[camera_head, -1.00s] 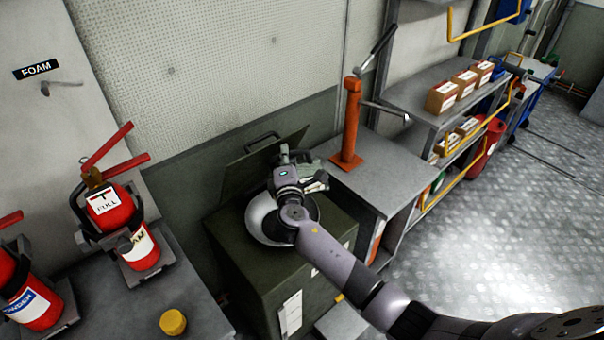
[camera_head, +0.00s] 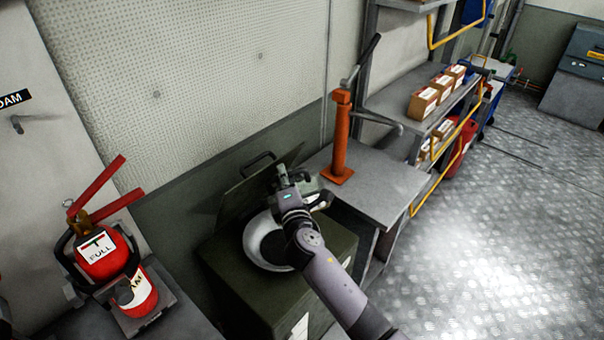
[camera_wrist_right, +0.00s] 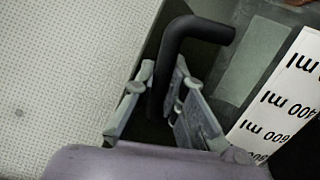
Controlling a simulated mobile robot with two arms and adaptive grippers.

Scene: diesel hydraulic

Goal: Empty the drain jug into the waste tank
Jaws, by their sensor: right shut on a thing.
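My right gripper (camera_head: 290,180) is over the dark green waste tank (camera_head: 232,285), beside the raised lid (camera_head: 240,187). The round white funnel (camera_head: 255,245) in the tank's top has a dark inside, partly covered by my arm. In the right wrist view the gripper (camera_wrist_right: 160,92) is shut around a bent black handle (camera_wrist_right: 200,30). Beside it is the drain jug's white scale label (camera_wrist_right: 275,105) with ml marks, turned in the picture. In the head view the jug is mostly hidden by my gripper; its contents and exact tilt cannot be told. My left gripper is not in view.
A red extinguisher (camera_head: 105,260) stands on the left bench. An orange post with a lever (camera_head: 341,140) stands on the grey bench (camera_head: 375,185) just right of the tank. Shelves with boxes (camera_head: 423,103) lie beyond. The floor (camera_head: 490,240) at right is clear.

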